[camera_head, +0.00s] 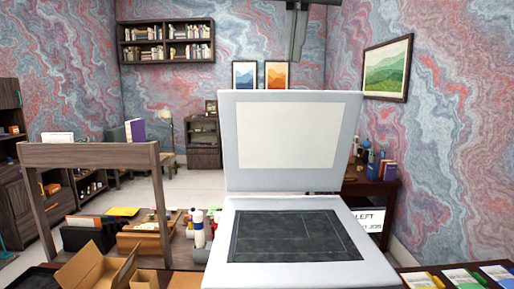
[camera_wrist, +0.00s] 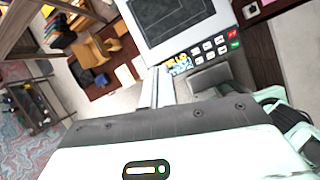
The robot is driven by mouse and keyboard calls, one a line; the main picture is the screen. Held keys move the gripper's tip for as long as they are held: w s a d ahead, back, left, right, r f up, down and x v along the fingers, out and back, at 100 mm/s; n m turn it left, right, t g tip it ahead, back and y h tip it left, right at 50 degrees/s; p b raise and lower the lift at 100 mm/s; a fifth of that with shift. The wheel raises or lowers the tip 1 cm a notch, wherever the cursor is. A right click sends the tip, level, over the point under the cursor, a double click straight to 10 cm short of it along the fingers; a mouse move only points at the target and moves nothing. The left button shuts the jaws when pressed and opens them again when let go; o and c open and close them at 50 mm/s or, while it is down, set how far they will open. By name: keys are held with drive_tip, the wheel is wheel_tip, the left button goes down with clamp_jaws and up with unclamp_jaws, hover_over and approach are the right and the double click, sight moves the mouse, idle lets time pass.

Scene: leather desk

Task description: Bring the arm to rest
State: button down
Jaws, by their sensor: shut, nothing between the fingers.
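My gripper (camera_wrist: 161,72) shows in the wrist view with its two pale fingers together, shut and empty. In that view the fingertips appear beside the lower left corner of a grey scanner (camera_wrist: 212,27), near its small screen and buttons. I cannot tell how far above the desk they are. In the head view the scanner (camera_head: 213,255) stands in the middle with its lid (camera_head: 230,140) raised and its dark glass (camera_head: 290,236) bare. A dark shape (camera_head: 298,30) hangs at the top of the head view; I cannot tell if it belongs to my arm.
An open cardboard box (camera_head: 92,268) stands at the front left. A wooden shelf frame (camera_head: 90,155), trays and bottles (camera_head: 199,228) stand left of the scanner. Several coloured booklets (camera_head: 460,279) lie at the front right. Open floor (camera_head: 183,185) shows behind the desk.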

drive_tip(key=s+a+f+m+g+b, duration=0.1)
drive_tip(key=s+f+m+b, duration=0.3)
drive_tip(key=f, duration=1.1)
drive_tip(key=s+f+m+g+b, duration=0.2)
drive_tip(key=f+m+b, duration=0.35)
drive_tip(key=f, duration=0.95)
drive_tip(key=s+d+f+m+b, duration=0.2)
drive_tip(key=s+f+m, duration=0.3)
drive_tip(key=f, duration=0.4)
drive_tip(key=s+d+f+m+g+b, duration=0.1)
drive_tip(key=s+d+f+m, duration=0.3)
drive_tip(key=f, duration=0.5)
drive_tip(key=s+d+f+m+g+b, duration=0.1)
drive_tip(key=s+d+f+m+b, duration=0.2)
drive_tip(key=s+f+m, duration=0.3)
wheel_tip(320, 180, down, 3)
drive_tip(key=shift+d+f+b, duration=0.2)
drive_tip(key=shift+d+b, duration=0.15)
drive_tip(key=shift+b, duration=0.2)
drive_tip(key=shift+m, duration=0.25)
